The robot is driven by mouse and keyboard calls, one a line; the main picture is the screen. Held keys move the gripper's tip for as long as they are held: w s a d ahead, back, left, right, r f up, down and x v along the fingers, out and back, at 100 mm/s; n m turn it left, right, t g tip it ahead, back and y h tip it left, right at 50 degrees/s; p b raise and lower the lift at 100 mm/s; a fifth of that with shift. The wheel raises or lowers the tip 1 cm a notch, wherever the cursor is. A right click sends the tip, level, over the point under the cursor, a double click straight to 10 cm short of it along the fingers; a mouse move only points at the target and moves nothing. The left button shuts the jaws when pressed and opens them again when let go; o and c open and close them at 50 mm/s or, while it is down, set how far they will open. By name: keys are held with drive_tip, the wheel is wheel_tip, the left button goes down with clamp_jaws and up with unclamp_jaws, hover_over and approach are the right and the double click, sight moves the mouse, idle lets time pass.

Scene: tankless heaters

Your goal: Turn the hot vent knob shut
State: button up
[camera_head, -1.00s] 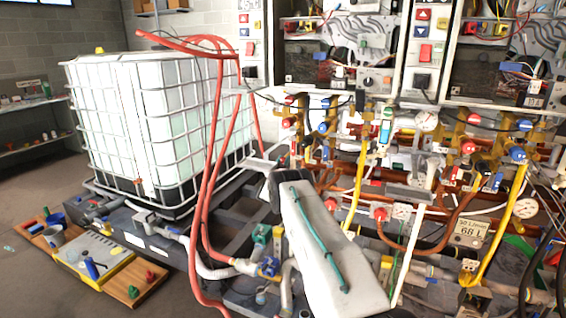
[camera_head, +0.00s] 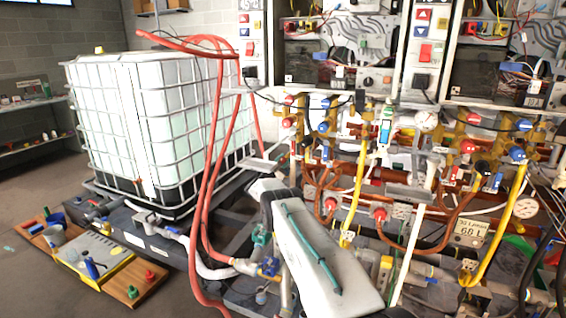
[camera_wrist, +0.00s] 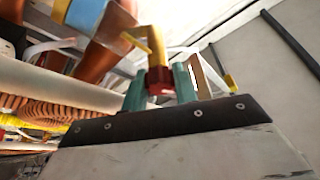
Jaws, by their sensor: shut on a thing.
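A small red knob (camera_wrist: 160,82) sits at the end of a yellow-brass fitting (camera_wrist: 154,45) in the wrist view. My gripper (camera_wrist: 161,88) has its two green fingers on either side of this knob and is shut on it. I cannot read a label on the knob. In the head view my pale arm link hides part of the lower pipework, and I cannot make out my gripper there. Several red and blue knobs show on the brass valves (camera_head: 325,115) below the heaters.
Open heater cabinets (camera_head: 425,50) stand above dense pipes and hoses. A caged white tank (camera_head: 150,125) stands at the left, with red hoses (camera_head: 212,170) running down beside my arm. A pale pipe (camera_wrist: 60,85) and an orange corrugated hose (camera_wrist: 50,108) lie left of my gripper.

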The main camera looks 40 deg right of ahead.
drive_tip(key=shift+m+g, duration=0.8)
drive_tip(key=shift+m, duration=0.9)
drive_tip(key=shift+m+y, duration=0.3)
drive_tip(key=o, duration=0.7)
drive_tip(key=shift+v, duration=3.9)
drive_tip(key=shift+w+f, duration=0.1)
